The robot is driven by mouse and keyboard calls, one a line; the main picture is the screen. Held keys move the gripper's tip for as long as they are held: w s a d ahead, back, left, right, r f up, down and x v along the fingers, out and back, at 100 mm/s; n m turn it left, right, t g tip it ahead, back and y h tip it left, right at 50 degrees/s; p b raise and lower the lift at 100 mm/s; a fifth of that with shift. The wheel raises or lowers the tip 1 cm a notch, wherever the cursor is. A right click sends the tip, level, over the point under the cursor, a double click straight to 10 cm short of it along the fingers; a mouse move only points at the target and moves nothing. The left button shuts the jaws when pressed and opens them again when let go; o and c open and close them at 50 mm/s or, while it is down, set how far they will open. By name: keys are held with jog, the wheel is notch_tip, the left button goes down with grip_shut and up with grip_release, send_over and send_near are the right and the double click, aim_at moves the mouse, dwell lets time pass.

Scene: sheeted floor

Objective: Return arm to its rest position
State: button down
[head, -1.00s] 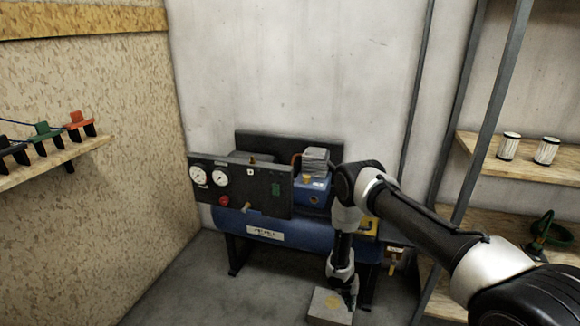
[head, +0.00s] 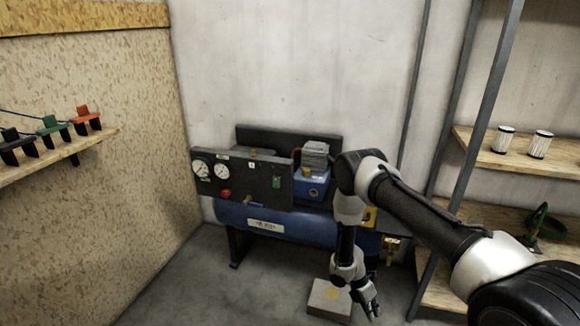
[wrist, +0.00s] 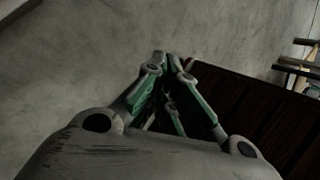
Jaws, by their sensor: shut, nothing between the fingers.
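My gripper (head: 372,308) hangs low in the head view, in front of the compressor and just right of a small grey block on the floor. In the wrist view, its green-sided fingers (wrist: 165,62) come together at the tips with nothing held. My arm reaches in from the lower right, bends at the elbow and points down.
A blue compressor (head: 225,222) with a gauge panel stands against the wall. The grey block (head: 318,300) lies on the floor. Wooden shelves (head: 500,163) with two white filters (head: 503,139) stand at right. A left shelf (head: 60,156) carries coloured clamps. Floor at front left is clear.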

jog(key=s+d+r+m+g+y, duration=0.15)
jog(key=r+m, duration=0.65)
jog(key=r, duration=1)
jog(key=s+d+r+m, duration=0.15)
jog(key=r+m, duration=0.55)
jog(key=r, duration=1.2)
jog(key=s+d+r+m+t+y, duration=0.1)
jog(key=s+r+m+t, duration=0.1)
jog(key=s+r, duration=0.4)
jog(key=s+d+r+m+t+y, duration=0.1)
jog(key=s+r+m+t, duration=0.2)
jog(key=r, duration=1.2)
jog(key=s+d+r+m+t+y, duration=0.1)
jog(key=s+r+m+t, duration=0.2)
jog(key=s+r, duration=0.6)
jog(key=shift+s+d+r+t, duration=0.15)
jog(key=shift+d+r+t, duration=0.15)
jog(key=shift+r+t, duration=0.35)
jog(key=shift+y, duration=0.25)
